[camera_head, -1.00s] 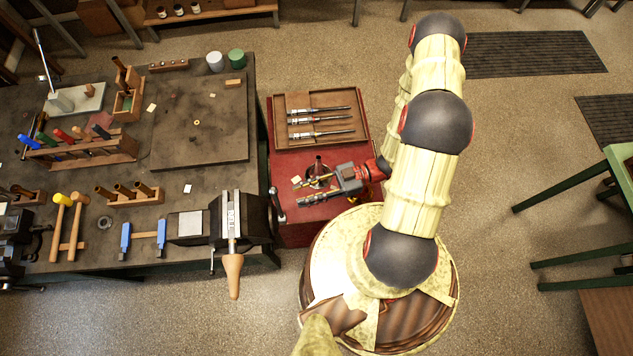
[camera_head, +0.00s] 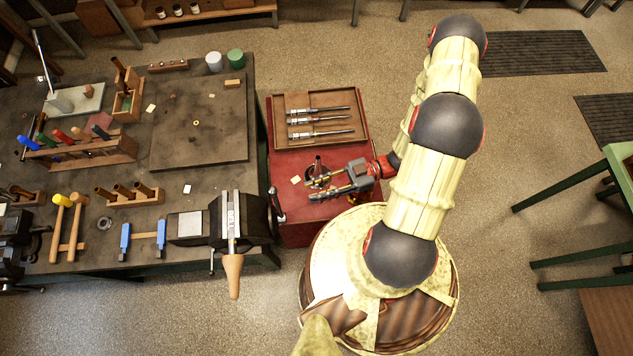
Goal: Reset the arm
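My gripper (camera_head: 315,189) is at the end of my cream and black arm (camera_head: 432,160), over the front part of the red cabinet (camera_head: 286,166). Its two fingers point left and stand apart, with a visible gap and nothing seen between them. A small dark upright piece with a round base (camera_head: 318,167) stands on the red cabinet just behind the fingers. I cannot tell whether the gripper touches it.
A wooden tray (camera_head: 361,140) with several metal tools lies on the cabinet behind my gripper. The workbench (camera_head: 200,75) at left carries a vise (camera_head: 235,218), racks of tools and mallets (camera_head: 62,225). A green-framed table (camera_head: 618,155) stands at right. Floor between is clear.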

